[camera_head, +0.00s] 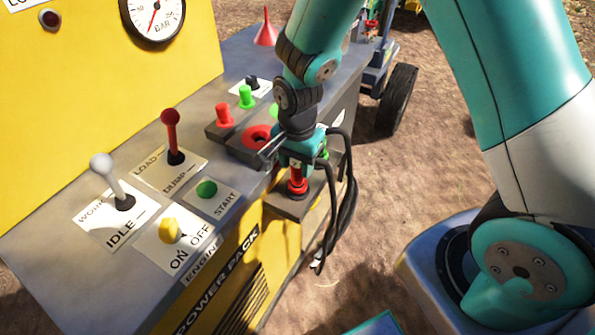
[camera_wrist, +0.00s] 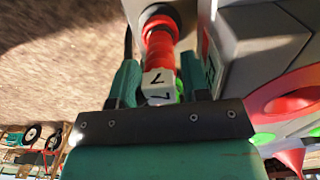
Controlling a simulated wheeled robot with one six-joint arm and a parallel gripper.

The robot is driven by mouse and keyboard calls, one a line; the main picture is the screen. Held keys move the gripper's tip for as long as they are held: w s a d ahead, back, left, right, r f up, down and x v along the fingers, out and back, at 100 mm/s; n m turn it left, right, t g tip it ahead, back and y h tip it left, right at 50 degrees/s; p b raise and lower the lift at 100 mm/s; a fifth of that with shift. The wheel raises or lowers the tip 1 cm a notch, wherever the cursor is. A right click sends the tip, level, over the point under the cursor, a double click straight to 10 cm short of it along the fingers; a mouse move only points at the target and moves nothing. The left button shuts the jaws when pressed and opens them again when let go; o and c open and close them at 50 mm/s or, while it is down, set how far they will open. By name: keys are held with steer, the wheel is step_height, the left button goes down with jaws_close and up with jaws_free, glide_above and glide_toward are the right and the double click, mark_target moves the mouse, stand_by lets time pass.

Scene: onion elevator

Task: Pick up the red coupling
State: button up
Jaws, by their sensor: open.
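A red coupling (camera_head: 297,187) stands upright on a small grey ledge (camera_head: 288,207) at the side of the power pack. In the wrist view the red coupling (camera_wrist: 160,45) lies between the two fingers, with a white block marked 7 (camera_wrist: 160,85) at its near end. My gripper (camera_head: 300,165) points down over the coupling. In the wrist view my gripper (camera_wrist: 165,68) is open, with one finger on each side of it. I cannot tell whether either finger touches it. In the head view my gripper hides the coupling's upper part.
A red plug (camera_head: 223,116) and a green plug (camera_head: 246,97) stand on the console behind, near a red ring (camera_head: 257,137). Black hoses (camera_head: 342,180) hang right of my gripper. Levers (camera_head: 170,135) stand at the left. Bare ground lies to the right.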

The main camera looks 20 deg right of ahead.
jaws_close()
steer(key=shift+r, duration=0.1)
step_height(320, 180, up, 20)
steer(key=p, duration=0.1)
stand_by(0.4)
